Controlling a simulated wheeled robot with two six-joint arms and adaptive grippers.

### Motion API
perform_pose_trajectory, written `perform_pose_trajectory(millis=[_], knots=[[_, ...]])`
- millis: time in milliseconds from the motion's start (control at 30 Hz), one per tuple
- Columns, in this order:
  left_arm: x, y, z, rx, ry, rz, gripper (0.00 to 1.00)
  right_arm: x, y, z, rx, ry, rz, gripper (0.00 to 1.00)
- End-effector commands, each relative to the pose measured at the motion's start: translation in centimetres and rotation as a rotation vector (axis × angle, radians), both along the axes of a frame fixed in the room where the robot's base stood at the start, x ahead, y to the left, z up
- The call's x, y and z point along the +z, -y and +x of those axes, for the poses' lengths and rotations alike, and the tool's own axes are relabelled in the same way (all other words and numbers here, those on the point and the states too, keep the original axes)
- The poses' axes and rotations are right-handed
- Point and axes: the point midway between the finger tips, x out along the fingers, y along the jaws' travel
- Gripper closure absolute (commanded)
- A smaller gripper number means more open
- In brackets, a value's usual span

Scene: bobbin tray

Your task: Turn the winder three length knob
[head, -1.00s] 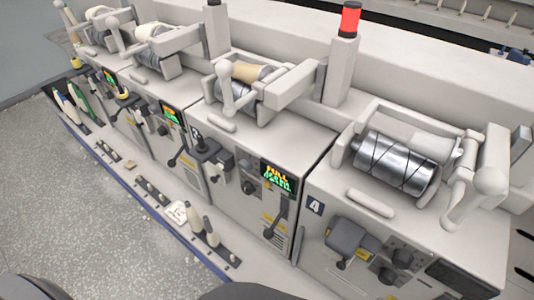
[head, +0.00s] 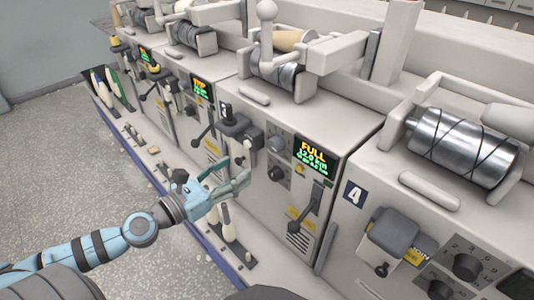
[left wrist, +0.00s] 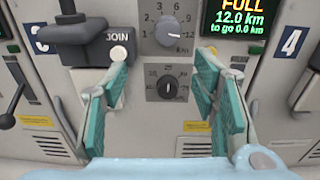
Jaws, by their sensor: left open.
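Winder three (head: 255,200) bears the plate marked 3 and a lit display (head: 314,156), which in the left wrist view (left wrist: 234,25) reads FULL, 12.0 km, to go 0.0 km. Its upper grey knob (head: 275,144), on a dial marked in km, is the length knob. It also shows in the left wrist view (left wrist: 167,30), its pointer line toward the lower right. A darker knob (left wrist: 167,89) sits below. My left gripper (head: 238,172) is open and empty, in front of the panel; in the left wrist view (left wrist: 163,75) its fingers frame the darker knob, apart from it. My right gripper is out of view.
A dark block with a JOIN button (left wrist: 119,53) juts out left of the knobs. A handle lever (head: 307,211) hangs below the display. Winder four (head: 345,235) stands to the right. Grey floor lies clear at left.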

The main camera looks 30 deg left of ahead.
Motion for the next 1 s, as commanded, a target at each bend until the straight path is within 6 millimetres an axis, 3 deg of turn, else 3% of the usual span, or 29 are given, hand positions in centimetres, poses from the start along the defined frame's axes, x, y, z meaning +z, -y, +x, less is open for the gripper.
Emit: perform_pose_trajectory(millis=[33,167,300,533,867,1000], knots=[[2.0,-0.1,0.6,0.01,0.003,-0.008,0.46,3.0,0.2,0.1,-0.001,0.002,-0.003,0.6],[2.4,1.4,2.0,-0.012,0.01,-0.028,0.46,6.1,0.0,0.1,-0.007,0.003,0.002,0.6],[2.4,2.8,5.7,-0.016,0.014,-0.026,0.46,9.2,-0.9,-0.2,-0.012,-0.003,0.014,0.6],[1.2,4.2,9.5,-0.019,0.012,-0.017,0.46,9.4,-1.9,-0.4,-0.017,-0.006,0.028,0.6],[1.0,4.5,10.2,-0.021,0.01,-0.014,0.46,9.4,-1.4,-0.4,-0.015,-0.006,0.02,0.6],[1.0,4.4,10.1,-0.02,0.01,-0.014,0.64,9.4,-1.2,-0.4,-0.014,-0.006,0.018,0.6]])
